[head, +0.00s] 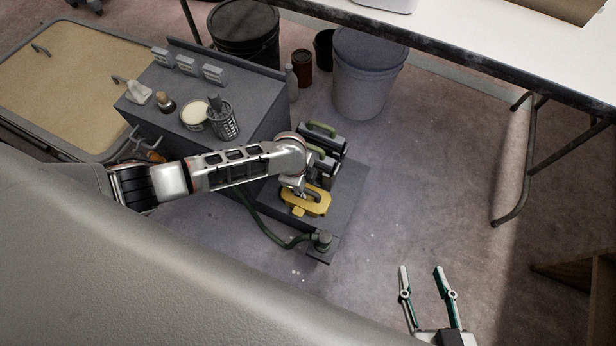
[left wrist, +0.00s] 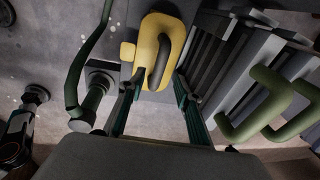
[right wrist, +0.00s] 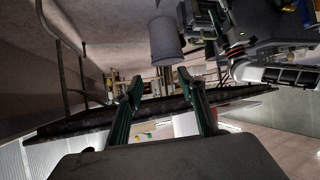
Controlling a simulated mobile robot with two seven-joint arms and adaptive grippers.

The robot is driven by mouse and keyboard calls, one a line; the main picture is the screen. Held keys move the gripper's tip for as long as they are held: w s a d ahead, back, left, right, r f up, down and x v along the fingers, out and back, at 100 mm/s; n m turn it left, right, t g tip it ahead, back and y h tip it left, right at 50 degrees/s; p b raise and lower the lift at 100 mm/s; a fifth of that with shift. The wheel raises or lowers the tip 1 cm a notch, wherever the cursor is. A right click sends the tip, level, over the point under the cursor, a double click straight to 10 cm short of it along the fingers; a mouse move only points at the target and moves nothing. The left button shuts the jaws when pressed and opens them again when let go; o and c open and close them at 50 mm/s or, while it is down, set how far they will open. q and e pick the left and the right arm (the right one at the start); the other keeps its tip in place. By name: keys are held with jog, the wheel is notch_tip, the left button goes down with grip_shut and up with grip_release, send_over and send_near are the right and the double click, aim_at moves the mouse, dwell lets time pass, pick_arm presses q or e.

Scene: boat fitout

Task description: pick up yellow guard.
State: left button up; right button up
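The yellow guard (head: 318,203), with a dark loop handle, lies on the low grey shelf (head: 346,205) beside the grey cabinet. My left gripper (head: 300,187) is just above it, and the arm hides part of it. In the left wrist view the yellow guard (left wrist: 150,32) is straight ahead, with the open fingers of my left gripper (left wrist: 157,85) on either side of its near end. I cannot tell whether they touch it. My right gripper (head: 421,270) is open and empty over bare floor, well away from the guard; its fingers also show in the right wrist view (right wrist: 159,78).
Dark units with green handles (head: 322,131) stand close behind the guard, and a green hose (head: 262,228) curves in front to a dark fitting (head: 322,241). The cabinet top (head: 165,82) holds a tin and a wire cup. Buckets (head: 367,75) stand behind; floor to the right is clear.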

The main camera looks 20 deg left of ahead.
aim_at(306, 189)
pick_arm(q)
jog(key=f, duration=0.1)
jog(key=f+b, duration=0.1)
jog(key=f, duration=0.1)
jog(key=f+b, duration=0.1)
jog(key=shift+s+a+f, duration=0.1)
jog(key=shift+s+f, duration=0.1)
jog(key=shift+s, duration=0.2)
jog(key=shift+w+f+b, duration=0.5)
jog(key=shift+w+f, duration=0.05)
jog(key=shift+f, duration=0.1)
jog(key=shift+w+r, duration=0.1)
jog(key=shift+r, duration=0.05)
grip_shut()
pick_arm(e)
jog(key=shift+w+a+r+m+t+y, duration=0.15)
jog(key=shift+w+a+r+m+t, duration=0.1)
jog(key=shift+w+a+r, duration=0.25)
jog(key=shift+w+a+r+m+t+y, duration=0.15)
jog(key=shift+w+a+r+m, duration=0.1)
jog(key=shift+a+r, duration=0.35)
